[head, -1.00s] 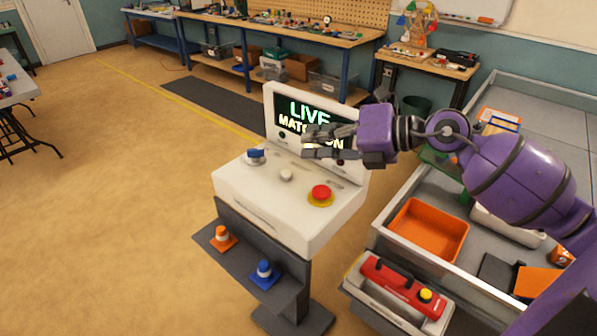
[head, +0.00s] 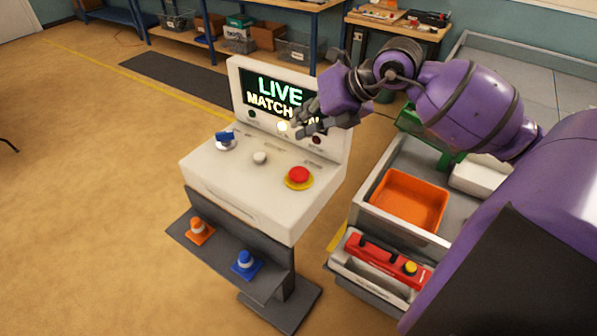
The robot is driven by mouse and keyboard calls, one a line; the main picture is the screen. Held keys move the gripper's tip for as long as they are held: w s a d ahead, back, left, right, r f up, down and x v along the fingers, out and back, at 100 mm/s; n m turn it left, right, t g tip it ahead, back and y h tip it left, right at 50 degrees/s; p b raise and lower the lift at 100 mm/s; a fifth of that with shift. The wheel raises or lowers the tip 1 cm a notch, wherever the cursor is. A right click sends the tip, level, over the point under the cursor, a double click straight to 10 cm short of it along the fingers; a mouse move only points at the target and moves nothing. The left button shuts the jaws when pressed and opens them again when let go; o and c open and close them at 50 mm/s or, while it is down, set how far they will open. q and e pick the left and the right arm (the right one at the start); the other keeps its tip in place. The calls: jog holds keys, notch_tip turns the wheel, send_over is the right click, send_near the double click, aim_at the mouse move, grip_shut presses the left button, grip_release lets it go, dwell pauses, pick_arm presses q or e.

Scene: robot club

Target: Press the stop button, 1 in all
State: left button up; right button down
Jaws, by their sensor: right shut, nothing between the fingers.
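The stop button (head: 299,174) is a red mushroom cap on a yellow ring, at the right of the white console's (head: 225,180) sloping top. Nothing covers it. My right gripper (head: 297,130) is shut and empty. In the picture it is above the button, in front of the lower part of the screen (head: 278,90), and apart from the button. The screen reads "LIVE" and "MATCH", with the end of its second line hidden by the gripper. My left gripper is out of view.
A white knob (head: 260,158) and a blue switch (head: 225,140) sit left of the button. An orange bin (head: 408,200) and a red case with a yellow button (head: 385,262) are at right.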

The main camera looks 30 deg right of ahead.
jog(key=f, duration=0.2)
jog(key=b, duration=0.3)
send_over(301, 167)
notch_tip(301, 167, down, 6)
jog(key=shift+s+r, duration=0.1)
jog(key=shift+r, duration=0.15)
jog(key=shift+f, duration=0.5)
dwell(0.6)
jog(key=shift+f, duration=0.15)
jog(key=shift+f+b, duration=0.15)
jog(key=shift+b, duration=0.15)
jog(key=shift+f, duration=0.15)
